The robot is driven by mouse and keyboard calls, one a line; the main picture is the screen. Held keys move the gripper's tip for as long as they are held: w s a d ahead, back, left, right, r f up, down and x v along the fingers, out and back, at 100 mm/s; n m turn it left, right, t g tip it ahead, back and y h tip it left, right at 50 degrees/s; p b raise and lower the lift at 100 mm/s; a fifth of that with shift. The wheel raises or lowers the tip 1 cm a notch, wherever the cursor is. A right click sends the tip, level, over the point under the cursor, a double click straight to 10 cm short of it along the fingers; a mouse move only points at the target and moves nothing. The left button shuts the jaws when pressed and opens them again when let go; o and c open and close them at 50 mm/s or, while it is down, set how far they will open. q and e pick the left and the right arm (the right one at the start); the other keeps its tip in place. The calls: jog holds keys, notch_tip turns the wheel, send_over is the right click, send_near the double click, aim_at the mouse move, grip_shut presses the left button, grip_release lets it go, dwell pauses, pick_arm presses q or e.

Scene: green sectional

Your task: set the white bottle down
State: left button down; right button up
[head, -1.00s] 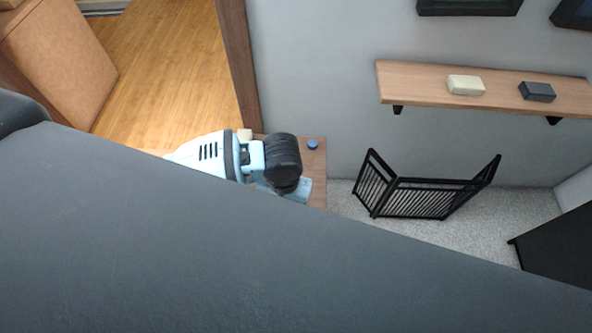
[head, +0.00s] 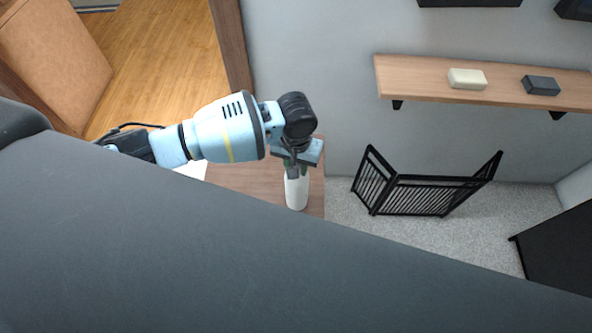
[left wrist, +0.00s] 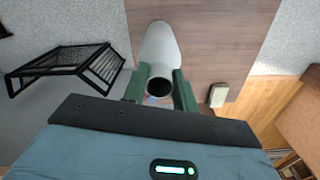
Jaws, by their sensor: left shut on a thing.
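The white bottle (head: 297,192) is upright below my left gripper (head: 295,168) in the head view, over the brown wooden tabletop (head: 258,180). In the left wrist view the bottle (left wrist: 160,48) shows its dark open mouth between the two green fingers of my left gripper (left wrist: 160,88). The gripper is shut on the bottle near its neck. I cannot tell whether the bottle's base touches the tabletop. My right gripper is not in view.
A large dark grey surface (head: 200,265) fills the foreground and hides part of the tabletop. A small pale block (left wrist: 218,96) lies on the tabletop. A black folding gate (head: 420,195) stands right of the table. A wall shelf (head: 430,78) holds two small blocks.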

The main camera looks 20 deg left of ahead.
pick_arm(q)
notch_tip(320, 180, down, 3)
jog(key=shift+s, duration=0.1)
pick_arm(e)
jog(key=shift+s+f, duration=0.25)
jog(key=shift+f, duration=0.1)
pick_arm(q)
jog(key=shift+f, duration=0.2)
jog(key=c, duration=1.1)
grip_release()
notch_tip(320, 180, up, 11)
jog(key=shift+f+p, duration=0.15)
jog(key=shift+p, duration=0.6)
jog(key=shift+r, duration=0.8)
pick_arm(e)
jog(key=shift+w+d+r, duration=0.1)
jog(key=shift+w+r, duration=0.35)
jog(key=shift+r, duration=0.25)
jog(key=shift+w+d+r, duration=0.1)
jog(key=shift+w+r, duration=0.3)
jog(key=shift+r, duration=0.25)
pick_arm(q)
jog(key=shift+f, duration=0.1)
